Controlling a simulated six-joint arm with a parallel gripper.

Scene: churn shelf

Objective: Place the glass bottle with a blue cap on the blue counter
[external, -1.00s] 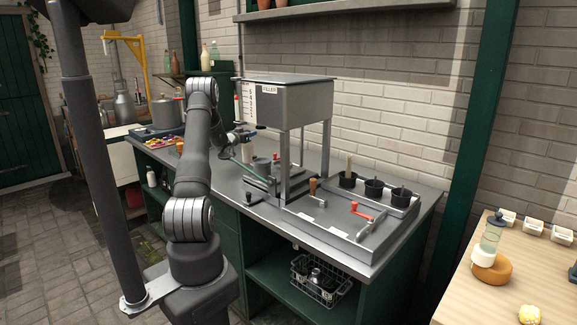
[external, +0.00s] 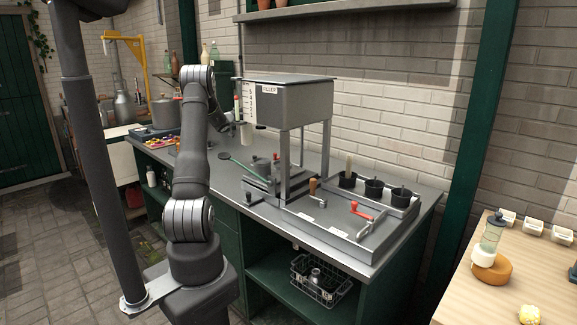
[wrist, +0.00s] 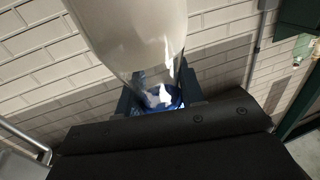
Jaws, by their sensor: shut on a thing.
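A glass bottle (wrist: 140,35) with white contents and a clear neck fills the top of the wrist view. Its blue cap (wrist: 160,97) is between the fingers of my gripper (wrist: 158,102), which is shut on the bottle at the cap end. In the external view the pale bottle (external: 247,133) is above the worktop, left of the filler, with my gripper (external: 238,118) small and partly hidden. The long counter (external: 222,180) has a grey top over green cabinets; I see no clearly blue counter.
The filler (external: 290,102) stands on metal legs right of the bottle. A green rod (external: 243,165) and a dark disc (external: 224,155) lie on the worktop. Black cups (external: 373,188) stand at the right. A wooden table (external: 470,300) is at the far right.

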